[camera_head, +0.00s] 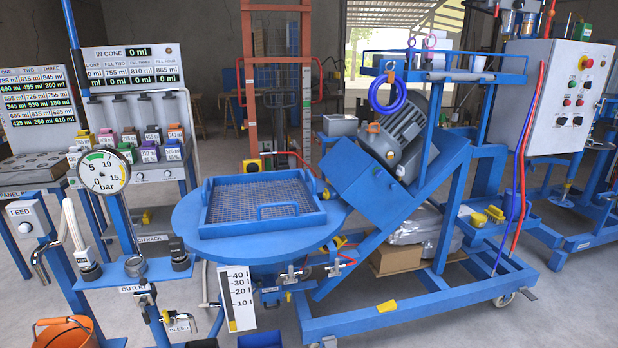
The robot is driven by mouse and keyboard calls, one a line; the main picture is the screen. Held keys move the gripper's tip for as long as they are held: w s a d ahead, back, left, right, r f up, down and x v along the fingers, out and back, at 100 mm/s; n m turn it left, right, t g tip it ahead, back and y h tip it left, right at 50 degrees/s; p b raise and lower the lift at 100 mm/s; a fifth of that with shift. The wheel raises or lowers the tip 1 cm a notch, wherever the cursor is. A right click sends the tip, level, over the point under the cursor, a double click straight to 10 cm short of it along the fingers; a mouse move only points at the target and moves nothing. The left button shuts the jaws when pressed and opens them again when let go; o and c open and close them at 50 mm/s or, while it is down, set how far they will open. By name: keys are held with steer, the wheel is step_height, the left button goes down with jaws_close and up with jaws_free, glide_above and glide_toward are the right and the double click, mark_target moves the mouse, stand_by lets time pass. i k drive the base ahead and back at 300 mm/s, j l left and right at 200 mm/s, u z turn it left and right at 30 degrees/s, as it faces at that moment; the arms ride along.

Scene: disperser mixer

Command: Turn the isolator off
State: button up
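A light grey control cabinet (545,100) stands at the right on the blue frame. Near its top right is a round yellow control with a red centre (585,62); it could be the isolator or an emergency stop, and I cannot tell which. Several small red, green and black buttons (573,102) sit below it. No label or on/off mark is readable, so the isolator's position cannot be told. My gripper is not in view.
A blue wheeled frame (400,312) with a tilted grey motor (402,125) stands between the round blue hopper (190,215) and the cabinet. Red and blue hoses (522,165) hang before the cabinet's left side. An orange bucket (65,332) is at bottom left. Floor is clear at lower right.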

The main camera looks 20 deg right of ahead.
mark_target(560, 121)
steer(key=i+z, duration=0.4)
steer(key=i, duration=0.2)
steer(key=i+z, duration=0.4)
steer(key=i, duration=0.15)
steer(key=i+j+z, duration=0.4)
steer(key=i, duration=0.15)
steer(key=i+l+z, duration=0.2)
steer(key=i+z, duration=1)
steer(key=k+l, duration=0.05)
steer(key=k, duration=0.05)
